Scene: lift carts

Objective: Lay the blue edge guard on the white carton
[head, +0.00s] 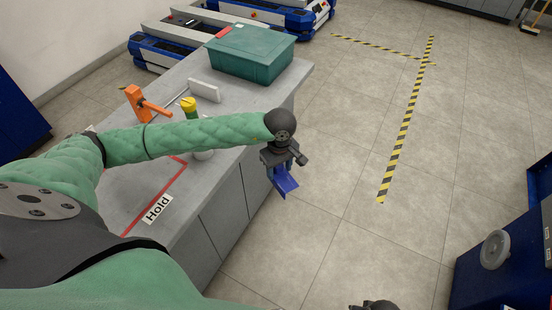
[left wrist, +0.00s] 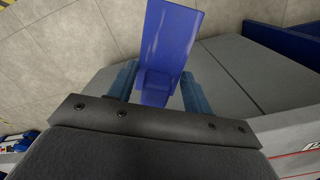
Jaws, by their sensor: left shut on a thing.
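My left gripper (head: 281,166) is shut on the blue edge guard (head: 286,184) and holds it in the air just off the right side of the grey counter, over the floor. In the left wrist view the guard (left wrist: 170,40) is a long, angled blue strip between the two fingers, its far part sticking out beyond them. I cannot make out a white carton for sure; a small white block (head: 205,90) stands on the counter beyond my left arm. Only a dark bit of my right arm shows at the bottom edge of the head view.
The grey counter (head: 215,212) carries a red-outlined area marked Hold (head: 157,208), an orange tool (head: 145,103), a yellow-topped bottle (head: 189,104) and a green crate (head: 252,68). Blue lift carts (head: 165,55) stand behind. A blue unit with a grey wheel (head: 495,250) stands right. The floor between is clear.

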